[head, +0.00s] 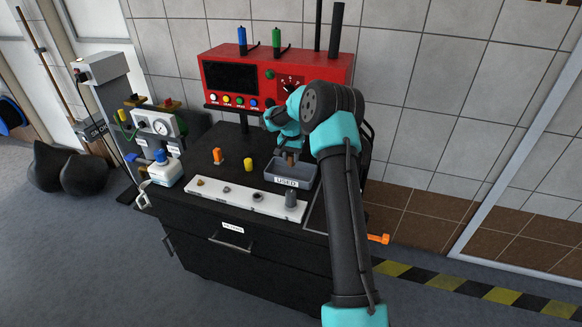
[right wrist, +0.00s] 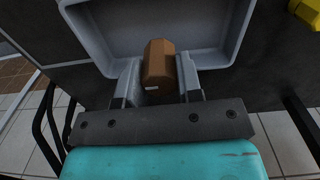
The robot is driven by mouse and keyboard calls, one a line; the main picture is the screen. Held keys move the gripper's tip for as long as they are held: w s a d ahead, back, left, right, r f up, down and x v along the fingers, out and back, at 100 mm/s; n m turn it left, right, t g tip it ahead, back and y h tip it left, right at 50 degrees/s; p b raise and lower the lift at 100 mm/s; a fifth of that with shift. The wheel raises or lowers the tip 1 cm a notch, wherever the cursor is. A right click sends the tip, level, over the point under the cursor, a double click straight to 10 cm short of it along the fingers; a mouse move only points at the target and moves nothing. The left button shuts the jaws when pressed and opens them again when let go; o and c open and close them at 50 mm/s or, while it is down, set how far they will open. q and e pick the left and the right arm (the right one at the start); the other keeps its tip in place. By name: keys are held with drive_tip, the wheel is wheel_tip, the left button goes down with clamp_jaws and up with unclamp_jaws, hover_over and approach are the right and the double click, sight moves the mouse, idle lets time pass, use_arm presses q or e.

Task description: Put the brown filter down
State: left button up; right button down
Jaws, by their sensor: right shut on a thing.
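The brown filter (right wrist: 158,62) is a faceted brown piece between the two fingers of my right gripper (right wrist: 158,78) in the right wrist view. The gripper is shut on it. In the head view the filter is small and partly hidden under my right gripper (head: 291,152). It hangs above the grey tray (head: 303,179) labelled "USED", which also shows in the right wrist view (right wrist: 88,38). I cannot tell whether the filter touches the tray floor. My left gripper is not in view.
A white rack (head: 240,198) with several small parts lies in front of the tray. An orange piece (head: 217,156) and a yellow piece (head: 248,164) stand left of it. A red panel (head: 225,65) stands behind.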

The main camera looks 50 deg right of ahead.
sight(291, 165)
drive_tip(key=shift+f, duration=0.4)
drive_tip(key=shift+f, duration=0.1)
drive_tip(key=shift+f, duration=1.75)
drive_tip(key=shift+f, duration=0.2)
drive_tip(key=c, duration=0.8)
unclamp_jaws()
drive_tip(key=shift+r, duration=0.2)
wheel_tip(291, 165, up, 12)
